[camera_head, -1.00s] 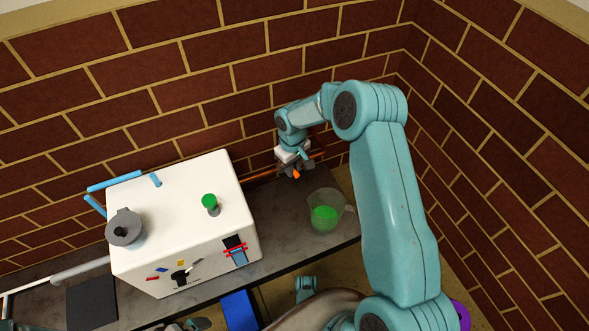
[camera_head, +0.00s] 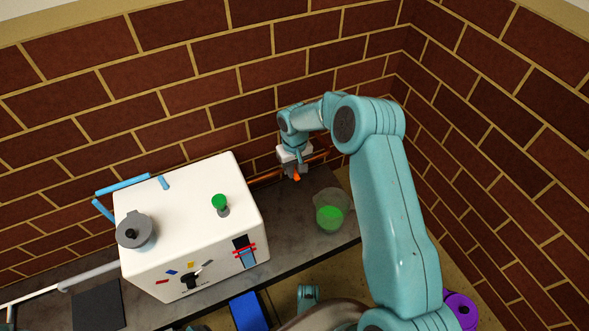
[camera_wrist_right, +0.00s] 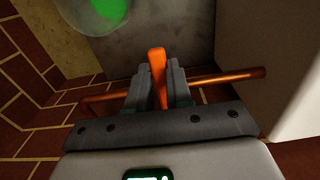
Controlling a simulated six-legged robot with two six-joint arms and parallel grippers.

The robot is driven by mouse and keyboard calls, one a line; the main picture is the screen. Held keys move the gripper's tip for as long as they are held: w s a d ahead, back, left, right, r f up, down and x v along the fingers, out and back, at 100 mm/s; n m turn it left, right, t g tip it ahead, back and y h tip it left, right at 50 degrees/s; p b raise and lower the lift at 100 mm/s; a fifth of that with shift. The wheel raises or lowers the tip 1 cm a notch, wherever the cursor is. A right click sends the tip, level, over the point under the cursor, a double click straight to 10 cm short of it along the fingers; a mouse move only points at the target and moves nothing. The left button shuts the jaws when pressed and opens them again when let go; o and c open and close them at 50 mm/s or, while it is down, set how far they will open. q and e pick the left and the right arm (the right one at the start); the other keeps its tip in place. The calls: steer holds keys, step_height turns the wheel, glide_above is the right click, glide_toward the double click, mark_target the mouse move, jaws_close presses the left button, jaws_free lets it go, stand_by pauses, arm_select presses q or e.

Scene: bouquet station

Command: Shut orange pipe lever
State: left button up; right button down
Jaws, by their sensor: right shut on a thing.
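The orange lever (camera_wrist_right: 157,64) sits between the two grey fingers of my right gripper (camera_wrist_right: 160,85) in the right wrist view. The fingers are shut on it, and its tip sticks out past them. The copper pipe (camera_wrist_right: 228,77) runs across behind the fingers. In the head view my right gripper (camera_head: 293,172) is by the brick wall at the back of the counter, with the orange lever (camera_head: 296,177) just showing below it. The lever's base on the pipe is hidden by the gripper. My left gripper is not in view.
A white machine (camera_head: 185,215) with a green knob (camera_head: 219,201) and a grey pot (camera_head: 136,232) stands left of the gripper. A clear jug with green liquid (camera_head: 330,217) stands on the counter (camera_head: 290,228) close by to the right.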

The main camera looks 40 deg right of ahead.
steer(key=c, duration=1)
jaws_free()
step_height(320, 180, up, 16)
steer(key=p, duration=0.5)
steer(key=shift+r+p, duration=0.2)
steer(key=shift+p, duration=0.15)
